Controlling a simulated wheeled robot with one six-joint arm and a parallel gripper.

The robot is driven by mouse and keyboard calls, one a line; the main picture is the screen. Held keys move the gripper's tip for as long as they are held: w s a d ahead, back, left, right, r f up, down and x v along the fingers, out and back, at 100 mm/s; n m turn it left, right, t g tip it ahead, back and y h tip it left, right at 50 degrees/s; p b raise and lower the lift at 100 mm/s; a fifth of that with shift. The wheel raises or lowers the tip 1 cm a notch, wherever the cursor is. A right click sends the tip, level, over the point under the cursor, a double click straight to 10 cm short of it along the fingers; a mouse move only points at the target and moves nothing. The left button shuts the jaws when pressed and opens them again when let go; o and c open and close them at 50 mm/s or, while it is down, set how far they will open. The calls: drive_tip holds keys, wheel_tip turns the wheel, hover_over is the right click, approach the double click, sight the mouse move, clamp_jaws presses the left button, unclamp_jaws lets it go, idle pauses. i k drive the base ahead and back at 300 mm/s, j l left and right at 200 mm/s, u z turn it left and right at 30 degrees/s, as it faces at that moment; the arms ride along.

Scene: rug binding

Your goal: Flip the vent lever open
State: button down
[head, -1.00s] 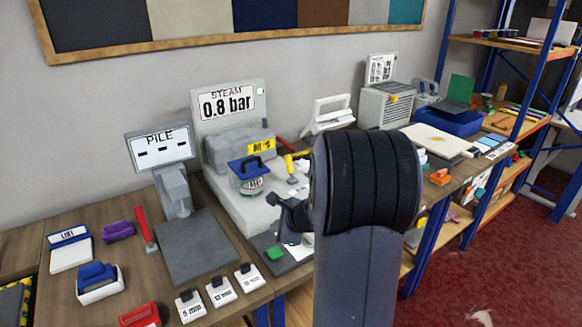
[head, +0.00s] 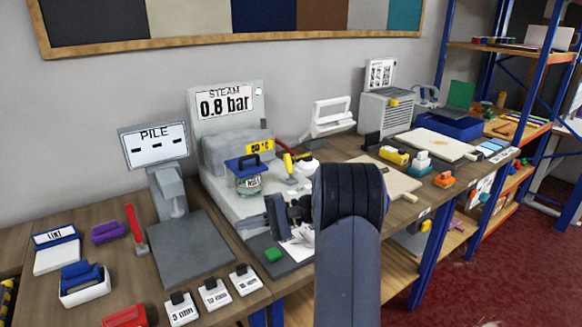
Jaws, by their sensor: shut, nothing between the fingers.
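The steam station (head: 221,209) has a grey back panel with a display reading 0.8 bar. A small yellow lever (head: 288,163) stands tilted at the right of its base, beside a yellow label; it looks like the vent lever, though no mark names it. My arm hides part of the bench to the right.
A grey slab (head: 190,250) under the PILE display and several labelled weights (head: 213,293) are at left. A pale board (head: 388,180) and yellow and orange items are at right.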

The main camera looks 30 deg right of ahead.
sight(286, 158)
drive_tip(key=l+z, duration=0.1)
drive_tip(key=z, duration=0.35)
drive_tip(key=l+z, duration=0.1)
drive_tip(key=z, duration=0.75)
drive_tip(key=l+z, duration=0.15)
drive_tip(key=z, duration=0.7)
drive_tip(key=i+l+z, duration=0.1)
drive_tip(key=z, duration=0.2)
drive_tip(key=i+z, duration=0.25)
drive_tip(key=i+u, duration=0.2)
drive_tip(key=u, duration=0.2)
drive_tip(key=i+u, duration=0.15)
drive_tip(key=u, duration=0.25)
drive_tip(key=i+l+u, duration=0.15)
drive_tip(key=u, duration=0.25)
drive_tip(key=i+j+u, duration=0.15)
drive_tip(key=u, duration=0.25)
drive_tip(key=i+u, duration=0.2)
drive_tip(key=u, duration=0.2)
drive_tip(key=i+u, duration=0.45)
drive_tip(key=u, duration=0.3)
